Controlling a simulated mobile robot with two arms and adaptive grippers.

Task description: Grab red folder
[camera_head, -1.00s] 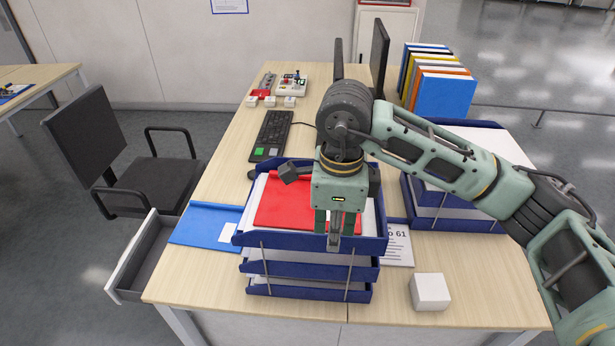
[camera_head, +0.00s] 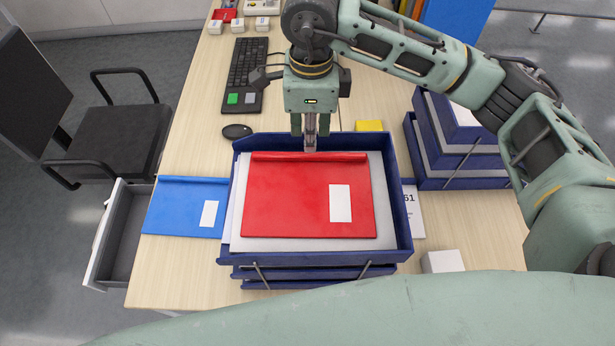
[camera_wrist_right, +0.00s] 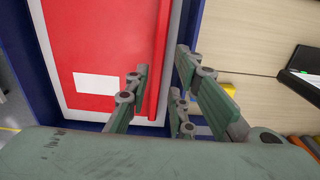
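The red folder (camera_head: 310,205) with a white label lies on papers in the top tray of a blue stacked letter tray (camera_head: 403,215). Its rolled spine faces the far side of the tray. My right gripper (camera_head: 309,145) points down at the middle of that spine. In the right wrist view the red folder (camera_wrist_right: 105,40) lies left, and the right gripper (camera_wrist_right: 165,85) has its fingers apart, one over the folder and one past the spine. I cannot tell whether they touch it. My left gripper is not in view.
A blue folder (camera_head: 185,208) lies left of the tray, beside an open drawer (camera_head: 118,235). A mouse (camera_head: 237,131), keyboard (camera_head: 246,75) and yellow block (camera_head: 369,125) are beyond it. Another blue tray stack (camera_head: 455,140) stands right. A white box (camera_head: 442,262) sits at front right.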

